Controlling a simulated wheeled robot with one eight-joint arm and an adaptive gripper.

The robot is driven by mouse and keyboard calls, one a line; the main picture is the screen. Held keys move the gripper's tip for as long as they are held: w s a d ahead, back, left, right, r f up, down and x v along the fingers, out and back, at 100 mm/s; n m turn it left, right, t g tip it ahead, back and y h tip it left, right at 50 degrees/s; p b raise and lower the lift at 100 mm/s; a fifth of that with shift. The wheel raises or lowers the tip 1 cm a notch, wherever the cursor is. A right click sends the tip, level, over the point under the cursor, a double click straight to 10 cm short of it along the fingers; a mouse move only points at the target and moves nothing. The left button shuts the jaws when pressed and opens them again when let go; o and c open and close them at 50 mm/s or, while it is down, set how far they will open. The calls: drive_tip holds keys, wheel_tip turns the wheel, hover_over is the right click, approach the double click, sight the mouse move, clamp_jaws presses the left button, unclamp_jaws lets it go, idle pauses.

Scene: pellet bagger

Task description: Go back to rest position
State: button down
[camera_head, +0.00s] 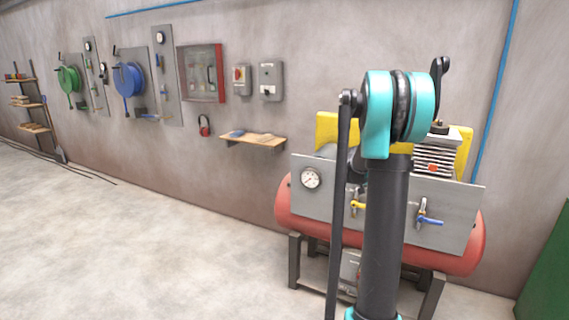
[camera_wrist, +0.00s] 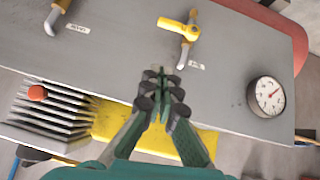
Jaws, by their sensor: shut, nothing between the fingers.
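My gripper (camera_wrist: 161,88) is shut and empty in the wrist view, its fingertips together in front of the grey panel (camera_wrist: 120,50) of the compressor. It points toward the panel near the yellow-handled valve (camera_wrist: 178,27), apart from it in the picture. The gap to the panel cannot be told. In the head view my teal and black arm stands in front of the compressor's red tank (camera_head: 463,258) and hides part of it. My gripper is hidden behind the arm there. The yellow valve (camera_head: 357,205) and the blue valve (camera_head: 428,219) show on the panel.
A pressure gauge (camera_head: 311,178) sits at the panel's left; it also shows in the wrist view (camera_wrist: 266,96). A wooden shelf (camera_head: 252,139) and a red cabinet (camera_head: 201,73) are on the wall. A green object (camera_head: 546,270) stands at the right edge.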

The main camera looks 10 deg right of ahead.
drive_tip(key=s+a+f+n+g+y, duration=0.1)
drive_tip(key=s+a+f+n+y, duration=0.1)
drive_tip(key=s+a, duration=0.7)
drive_tip(key=s+a+f+n+g+y, duration=0.1)
drive_tip(key=s+a+f, duration=0.4)
drive_tip(key=s, duration=1.2)
drive_tip(key=s+a+f+n+y, duration=0.2)
drive_tip(key=s+a+f+n, duration=0.1)
drive_tip(key=s+a, duration=1)
drive_tip(key=shift+s+f+g+y, duration=0.15)
drive_tip(key=shift+f+g+y, duration=0.2)
drive_tip(key=shift+f, duration=0.4)
